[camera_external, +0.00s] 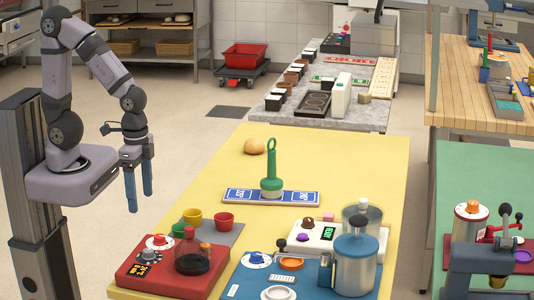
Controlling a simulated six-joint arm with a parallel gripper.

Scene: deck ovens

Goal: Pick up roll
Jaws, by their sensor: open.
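The roll (254,146) is a small tan, rounded bun. My gripper (139,203) points downward at the left, beyond the table's left edge. Its two blue fingers are apart with nothing between them. It is well to the left of the roll, not touching it.
A green-handled tool (271,170) stands upright on a blue-and-white board (240,195) just nearer than the roll. Closer are small coloured cups (193,218), a red device (160,268) and a blue machine with a metal canister (355,265). The table's right middle is clear.

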